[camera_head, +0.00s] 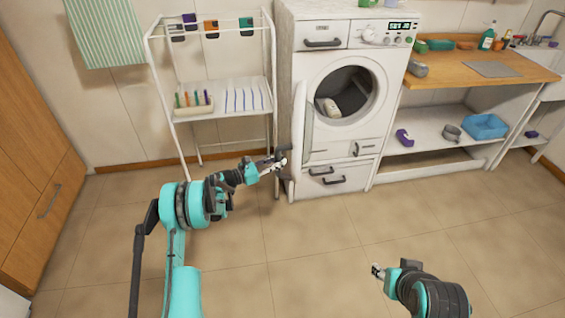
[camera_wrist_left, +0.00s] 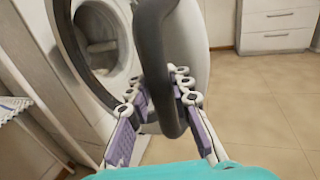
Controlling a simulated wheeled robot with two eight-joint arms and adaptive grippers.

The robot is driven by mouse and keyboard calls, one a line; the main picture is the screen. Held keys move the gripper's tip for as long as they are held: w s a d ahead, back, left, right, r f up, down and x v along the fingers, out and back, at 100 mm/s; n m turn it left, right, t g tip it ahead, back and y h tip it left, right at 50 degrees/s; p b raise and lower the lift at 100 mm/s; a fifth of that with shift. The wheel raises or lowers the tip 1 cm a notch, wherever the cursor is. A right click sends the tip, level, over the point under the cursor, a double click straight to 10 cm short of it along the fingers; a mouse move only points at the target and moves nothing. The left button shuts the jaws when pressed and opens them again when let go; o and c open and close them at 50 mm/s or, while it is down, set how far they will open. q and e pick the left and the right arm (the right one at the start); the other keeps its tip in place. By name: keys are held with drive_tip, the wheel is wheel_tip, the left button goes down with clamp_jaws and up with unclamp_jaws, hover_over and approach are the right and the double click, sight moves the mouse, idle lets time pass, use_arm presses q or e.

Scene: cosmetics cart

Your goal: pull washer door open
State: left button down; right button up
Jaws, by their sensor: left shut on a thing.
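The white washer (camera_head: 374,62) stands against the back wall. Its round drum opening (camera_head: 355,90) is uncovered, with a pale object inside. The washer door (camera_head: 299,135) is swung out to the left and shows nearly edge-on; in the left wrist view its white panel (camera_wrist_left: 192,45) stands beside the opening. My left gripper (camera_head: 280,162) is at the door's outer side, shut on the dark grey door handle (camera_wrist_left: 155,60), which passes between its purple-padded fingers (camera_wrist_left: 160,105). My right gripper (camera_head: 379,271) is low in the head view, away from the washer; its fingers are too small to read.
A white rack (camera_head: 160,85) stands close left of the door and my left arm. A wooden-topped bench (camera_head: 450,75) with a lower shelf is on the right. A wooden cabinet (camera_head: 40,175) is at far left. The tiled floor (camera_head: 310,245) in front is clear.

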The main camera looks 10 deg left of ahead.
use_arm(q)
drive_tip(key=shift+s+f, duration=0.15)
drive_tip(key=c, duration=1.6)
unclamp_jaws()
drive_tip(key=shift+o, duration=1.3)
drive_tip(key=v, duration=1.2)
drive_tip(key=shift+r, duration=0.25)
